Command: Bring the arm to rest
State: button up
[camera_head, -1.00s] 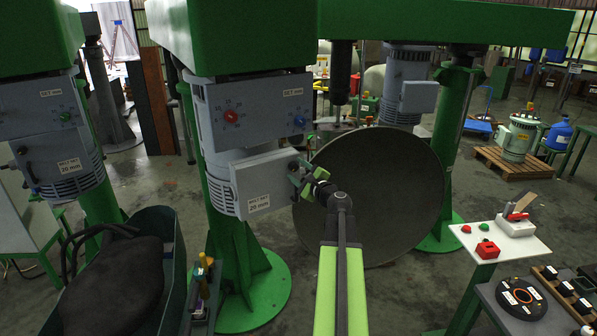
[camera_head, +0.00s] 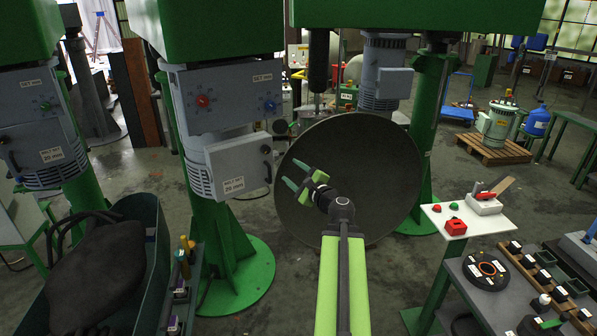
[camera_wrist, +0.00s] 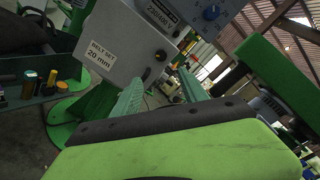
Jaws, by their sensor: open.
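My gripper (camera_head: 297,176) is open and empty at the end of my green arm. It is in front of the big dark round dish in the head view, to the right of the grey belt box and apart from it. The belt box (camera_head: 230,165), labelled 20 mm, hangs on the green column and has a dark handle (camera_head: 266,150) on its right side. In the wrist view, the two green fingers stand apart with nothing between them, and the belt box (camera_wrist: 105,45) shows beyond the left finger.
The large round dish (camera_head: 365,165) stands behind my arm. A white stand (camera_head: 480,217) with a red box and a dark workbench (camera_head: 470,265) with small parts are at right. A green trough (camera_head: 150,235) with a black sack is at left.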

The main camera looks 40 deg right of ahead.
jog(key=shift+d, duration=0.1)
jog(key=shift+s+d, duration=0.1)
jog(key=shift+s, duration=0.1)
